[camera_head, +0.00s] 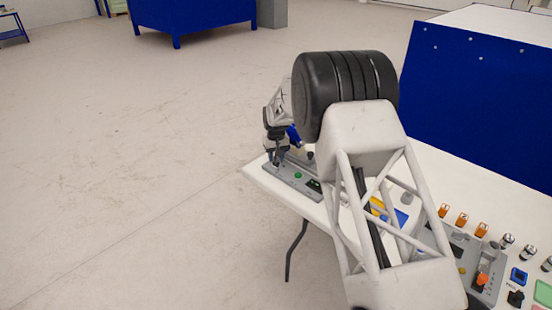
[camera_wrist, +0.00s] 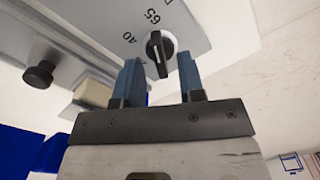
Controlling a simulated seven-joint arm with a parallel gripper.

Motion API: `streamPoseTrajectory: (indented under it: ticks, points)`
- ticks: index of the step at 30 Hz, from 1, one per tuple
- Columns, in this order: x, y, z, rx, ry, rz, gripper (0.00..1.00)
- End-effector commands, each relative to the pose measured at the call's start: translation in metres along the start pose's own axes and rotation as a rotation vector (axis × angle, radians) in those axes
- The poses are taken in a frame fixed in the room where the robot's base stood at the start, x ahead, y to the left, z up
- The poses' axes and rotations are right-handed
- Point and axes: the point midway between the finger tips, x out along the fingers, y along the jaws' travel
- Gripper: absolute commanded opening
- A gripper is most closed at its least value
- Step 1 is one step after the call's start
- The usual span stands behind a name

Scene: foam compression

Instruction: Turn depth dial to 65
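The depth dial (camera_wrist: 158,48) is a black knob with a pale pointer line, on a light grey panel in the wrist view. Printed numbers 40 and 65 stand beside it, with another mark partly hidden by a finger. The pointer line runs roughly up and down in the picture; I cannot tell exactly which mark it reads. My gripper (camera_wrist: 161,62) is open, its two blue fingers apart at either side of the dial's near end. Contact is not visible. In the head view my gripper (camera_head: 277,146) is over the grey device (camera_head: 297,184); the dial is hidden there.
In the wrist view a black round knob (camera_wrist: 39,74) and a cream block (camera_wrist: 93,93) lie left of the fingers. In the head view a green button (camera_head: 298,175) is on the device. Another control station (camera_head: 480,275) and orange-topped parts (camera_head: 462,219) stand at the right.

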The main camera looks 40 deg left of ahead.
Motion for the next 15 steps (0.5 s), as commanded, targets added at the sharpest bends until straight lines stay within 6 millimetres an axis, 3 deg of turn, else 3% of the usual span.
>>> streamPoseTrajectory:
  ticks: [15]
  points:
    - [-0.060,0.000,0.000,0.000,0.001,0.000,0.36]
